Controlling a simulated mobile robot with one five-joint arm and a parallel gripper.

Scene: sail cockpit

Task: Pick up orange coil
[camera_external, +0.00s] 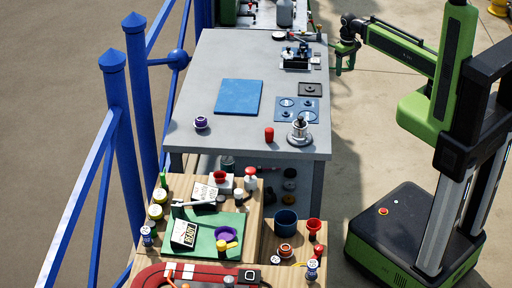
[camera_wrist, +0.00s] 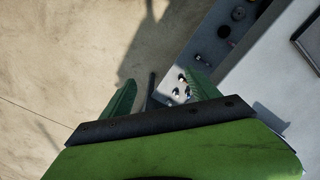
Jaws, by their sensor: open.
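A small orange-red ring-shaped thing (camera_external: 285,251), which looks like the orange coil, sits on the wooden surface at the lower right of the near bench, just below a dark blue cup. My gripper (camera_external: 345,70) is at the upper right, beside the far right edge of the grey table and far from the coil. In the wrist view, its two green fingers (camera_wrist: 160,95) stand apart with nothing held between them. The coil is not visible in the wrist view.
The dark blue cup (camera_external: 286,221), a red cup (camera_external: 313,226) and a white-and-blue container (camera_external: 312,268) crowd around the coil. The grey table (camera_external: 215,65) holds a blue mat (camera_external: 238,96) and metal fitting (camera_external: 299,131). Blue railings (camera_external: 113,110) line the left.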

